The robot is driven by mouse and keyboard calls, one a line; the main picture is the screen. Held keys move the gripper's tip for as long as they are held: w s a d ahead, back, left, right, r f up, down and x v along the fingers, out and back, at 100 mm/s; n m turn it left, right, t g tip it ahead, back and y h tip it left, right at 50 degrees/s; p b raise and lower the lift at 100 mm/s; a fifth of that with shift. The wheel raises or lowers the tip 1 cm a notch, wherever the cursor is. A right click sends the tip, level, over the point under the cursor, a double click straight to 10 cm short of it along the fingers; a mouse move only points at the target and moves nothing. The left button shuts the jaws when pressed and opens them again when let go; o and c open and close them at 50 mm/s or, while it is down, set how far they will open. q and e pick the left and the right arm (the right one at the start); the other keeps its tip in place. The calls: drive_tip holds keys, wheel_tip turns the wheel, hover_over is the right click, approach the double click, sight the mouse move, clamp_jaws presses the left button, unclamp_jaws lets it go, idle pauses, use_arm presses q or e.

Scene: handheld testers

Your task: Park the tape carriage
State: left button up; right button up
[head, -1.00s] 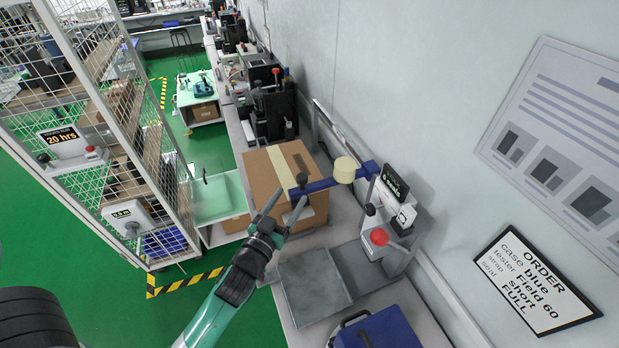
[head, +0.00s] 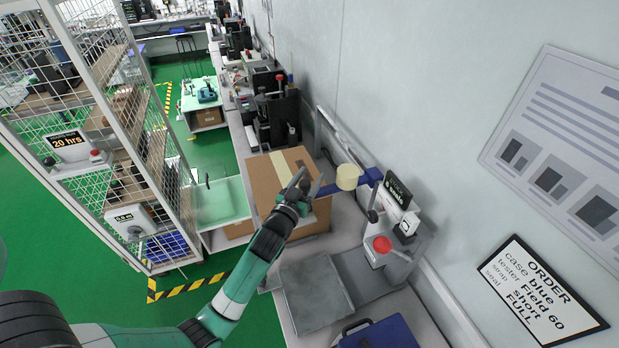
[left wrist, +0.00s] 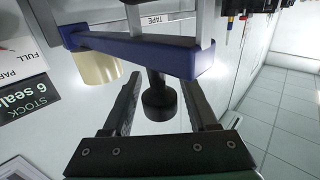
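The tape carriage shows as a blue arm (head: 371,176) with a cream tape roll (head: 348,177), over the right side of the cardboard box (head: 262,180). In the left wrist view, the carriage's blue bar (left wrist: 140,52) crosses above my fingers and a black knob (left wrist: 159,102) hangs from its end. My left gripper (head: 306,183) is at the carriage's left end and hides the knob in the head view. In the left wrist view, my left gripper (left wrist: 160,90) is open, one finger on each side of the knob, with gaps visible. My right gripper is not in view.
A metal rail (head: 340,133) runs along the wall behind the box. A stand with a red knob (head: 382,244) and a grey plate (head: 315,290) are nearer on the bench. A blue case (head: 385,334) lies at the front. A mesh cage (head: 95,120) stands left.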

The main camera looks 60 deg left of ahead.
use_arm(q)
clamp_jaws()
idle(1.2)
